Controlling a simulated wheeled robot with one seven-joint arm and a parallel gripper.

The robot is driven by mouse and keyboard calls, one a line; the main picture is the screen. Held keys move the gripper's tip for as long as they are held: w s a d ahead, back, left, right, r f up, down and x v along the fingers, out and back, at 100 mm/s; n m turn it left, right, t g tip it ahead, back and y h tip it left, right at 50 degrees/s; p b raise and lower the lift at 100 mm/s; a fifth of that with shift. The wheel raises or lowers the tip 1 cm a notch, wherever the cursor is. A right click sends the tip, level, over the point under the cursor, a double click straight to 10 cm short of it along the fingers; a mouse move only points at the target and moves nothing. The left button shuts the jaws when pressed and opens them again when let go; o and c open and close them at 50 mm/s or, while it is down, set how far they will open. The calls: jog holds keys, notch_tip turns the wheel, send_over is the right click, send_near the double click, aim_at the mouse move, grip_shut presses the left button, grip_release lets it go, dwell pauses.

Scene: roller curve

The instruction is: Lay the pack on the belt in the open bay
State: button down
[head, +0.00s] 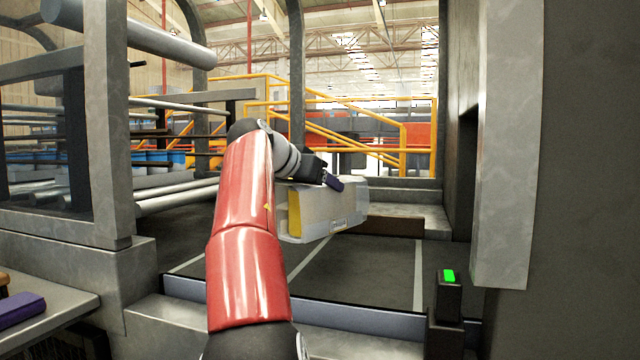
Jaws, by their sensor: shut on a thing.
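The pack (325,212) is a pale grey-white box with a yellow end and a small label on its side. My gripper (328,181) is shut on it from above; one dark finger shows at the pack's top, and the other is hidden. The pack is over the dark belt (365,275), but I cannot tell the gap beneath it. Pale lines cross the belt and mark off bays. The bay at the front right, between two lines, shows no other pack. My red arm hides part of the belt on the left.
A post with a lit green lamp (449,276) stands at the belt's front right. A metal rail (350,317) edges the front. Grey uprights (105,130) flank the opening. A purple box (22,310) lies on a ledge at lower left.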

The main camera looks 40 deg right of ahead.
aim_at(293, 205)
jog(key=shift+f, duration=2.3)
jog(key=shift+f+b, duration=0.6)
jog(key=shift+f, duration=0.3)
jog(key=shift+f+b, duration=0.55)
jog(key=shift+b, duration=0.05)
jog(key=shift+c, duration=1.8)
grip_release()
jog(key=shift+o, duration=0.6)
jog(key=shift+f, duration=0.2)
jog(key=v, duration=0.8)
jog(key=shift+r+b, duration=0.1)
jog(key=shift+b, duration=0.25)
